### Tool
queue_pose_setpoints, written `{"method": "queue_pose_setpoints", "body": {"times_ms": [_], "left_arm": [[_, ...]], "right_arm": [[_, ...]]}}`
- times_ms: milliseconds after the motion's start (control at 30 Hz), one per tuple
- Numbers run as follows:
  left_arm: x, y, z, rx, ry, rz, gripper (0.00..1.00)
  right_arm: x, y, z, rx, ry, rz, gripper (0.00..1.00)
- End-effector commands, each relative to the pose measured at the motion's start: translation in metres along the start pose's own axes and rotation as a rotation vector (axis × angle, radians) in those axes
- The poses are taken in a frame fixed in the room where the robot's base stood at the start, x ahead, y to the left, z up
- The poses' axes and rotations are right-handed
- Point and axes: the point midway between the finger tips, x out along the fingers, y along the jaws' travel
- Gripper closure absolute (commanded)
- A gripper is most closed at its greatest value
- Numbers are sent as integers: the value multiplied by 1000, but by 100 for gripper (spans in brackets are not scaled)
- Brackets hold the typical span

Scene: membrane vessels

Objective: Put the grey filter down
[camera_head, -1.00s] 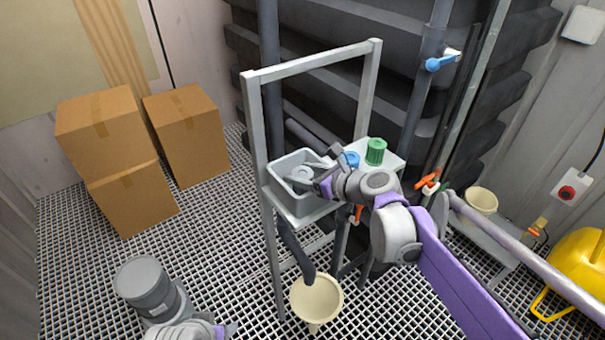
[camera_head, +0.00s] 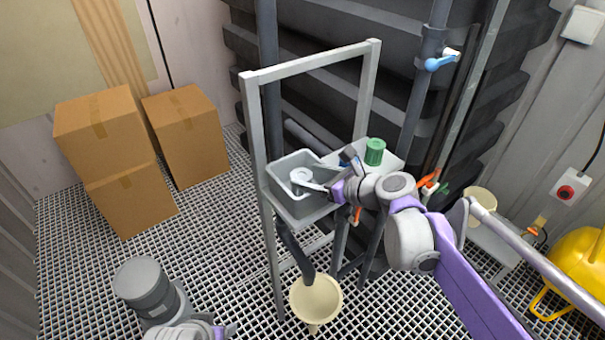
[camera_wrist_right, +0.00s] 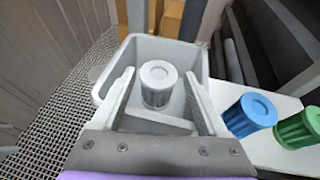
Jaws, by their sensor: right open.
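The grey filter (camera_head: 301,176) is a pale ribbed cylinder standing upright inside the grey bin (camera_head: 272,178) on the metal stand. The right wrist view shows the filter (camera_wrist_right: 158,88) in the bin (camera_wrist_right: 208,92), with its round top facing up. My right gripper (camera_head: 316,182) reaches over the bin from the right. It is open, with one finger on each side of the filter (camera_wrist_right: 160,76) and gaps visible between. The finger bases and wrist hide part of the bin's near side. Only parts of my left arm show at the bottom left, and its gripper is not visible.
A green filter (camera_head: 375,151) and a blue filter (camera_wrist_right: 250,114) stand on the white shelf beside the bin. The stand's upright frame (camera_head: 255,130) rises around the bin. A cream funnel (camera_head: 316,300) is below. Cardboard boxes (camera_head: 105,130) stand left.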

Motion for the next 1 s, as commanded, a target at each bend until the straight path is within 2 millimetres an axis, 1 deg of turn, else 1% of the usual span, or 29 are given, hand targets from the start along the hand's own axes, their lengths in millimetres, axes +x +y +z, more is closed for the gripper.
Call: {"method": "queue_pose_setpoints", "body": {"times_ms": [33, 100, 200, 333, 500, 667, 733, 767, 867, 967, 1000], "left_arm": [[0, 0, 0, 0, 0, 0, 37], [0, 0, 0, 0, 0, 0, 37], [0, 0, 0, 0, 0, 0, 37], [0, 0, 0, 0, 0, 0, 37], [-1, 0, 0, 0, 0, 0, 37], [-1, 0, 0, 0, 0, 0, 37], [-1, 0, 0, 0, 0, 0, 37], [-1, 0, 0, 0, 0, 0, 37], [-1, 0, 0, 0, 0, 0, 37], [-1, 0, 0, 0, 0, 0, 37], [-1, 0, 0, 0, 0, 0, 37]], "right_arm": [[-13, -1, 0, 2, 0, -4, 24], [-29, -1, 0, 3, 0, -4, 24], [-50, -1, 0, 2, 1, -4, 24], [-70, -1, 0, 2, 0, -3, 24], [-84, 0, 0, 1, 0, 0, 24], [-86, 1, -1, -5, 2, 1, 24], [-88, 5, -7, -53, 21, 3, 24], [-88, 9, -12, -96, 37, 5, 24], [-96, 28, -43, -349, 136, 27, 24], [-111, 53, -93, -749, 285, 94, 24], [-120, 62, -116, -931, 348, 138, 24]]}}
